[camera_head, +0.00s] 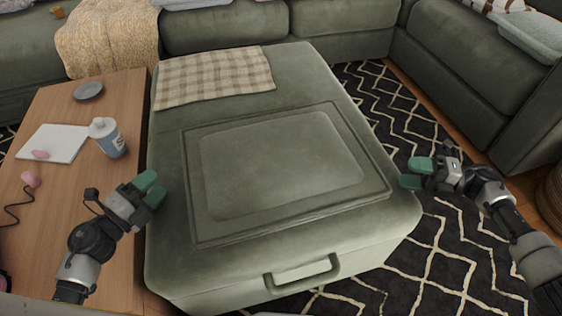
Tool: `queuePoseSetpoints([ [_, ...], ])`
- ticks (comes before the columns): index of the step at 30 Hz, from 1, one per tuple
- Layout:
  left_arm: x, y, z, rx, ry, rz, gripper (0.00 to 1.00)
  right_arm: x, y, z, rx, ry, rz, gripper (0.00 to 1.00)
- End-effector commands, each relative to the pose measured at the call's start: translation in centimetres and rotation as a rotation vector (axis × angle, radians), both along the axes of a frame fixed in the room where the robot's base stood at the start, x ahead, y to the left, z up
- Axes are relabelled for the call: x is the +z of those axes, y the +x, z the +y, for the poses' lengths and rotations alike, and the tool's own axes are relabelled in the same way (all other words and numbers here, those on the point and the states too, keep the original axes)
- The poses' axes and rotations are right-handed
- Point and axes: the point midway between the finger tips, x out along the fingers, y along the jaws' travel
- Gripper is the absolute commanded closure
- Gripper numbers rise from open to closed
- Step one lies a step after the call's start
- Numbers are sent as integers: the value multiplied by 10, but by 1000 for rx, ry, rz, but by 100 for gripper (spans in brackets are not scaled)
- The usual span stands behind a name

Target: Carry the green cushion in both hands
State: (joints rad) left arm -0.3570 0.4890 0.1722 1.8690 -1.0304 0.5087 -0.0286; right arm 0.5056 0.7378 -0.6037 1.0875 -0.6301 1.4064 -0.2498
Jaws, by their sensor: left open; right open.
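A large grey-green cushioned block (180,230), like an ottoman, stands in the middle of the head view. A framed rectangular panel (280,165) with a raised centre lies on its top; I cannot tell whether this panel is a separate cushion. A handle (303,274) is on the block's front side. My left gripper (151,188) is open and empty at the block's left edge, its green fingertips pointing toward it. My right gripper (413,173) is open and empty at the block's right edge, its fingertips pointing inward. I cannot tell whether either touches the block.
A checked cloth (213,77) lies on the block's far end. A wooden table (55,110) on the left holds a bottle (108,137), paper (53,143) and a small dish (88,91). Green sofas (465,65) border the back and right. A patterned rug (440,250) covers the floor.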

Motion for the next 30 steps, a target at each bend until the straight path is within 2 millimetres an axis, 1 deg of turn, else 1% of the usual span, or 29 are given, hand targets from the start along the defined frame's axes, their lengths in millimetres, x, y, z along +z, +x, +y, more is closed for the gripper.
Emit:
queuePoseSetpoints([
  [7, 1, 2, -1, 0, 0, -1, 43, 1, 0, 2, 0, 1, 0, 43],
  [11, 2, 11, -6, 0, -1, -3, 43, 1, 1, 13, 2, 1, 0, 43],
  [14, 3, 25, -13, 0, -1, -4, 43, 1, 2, 28, 3, 3, 0, 43],
  [21, 2, 64, -35, 0, -1, -3, 43, 2, 8, 72, 2, 3, 0, 43],
  [24, 2, 77, -42, 1, -2, -1, 43, 1, 9, 87, 1, 2, -1, 43],
  [30, 1, 92, -50, 1, -2, 0, 43, 1, 11, 105, 0, 2, 1, 43],
])
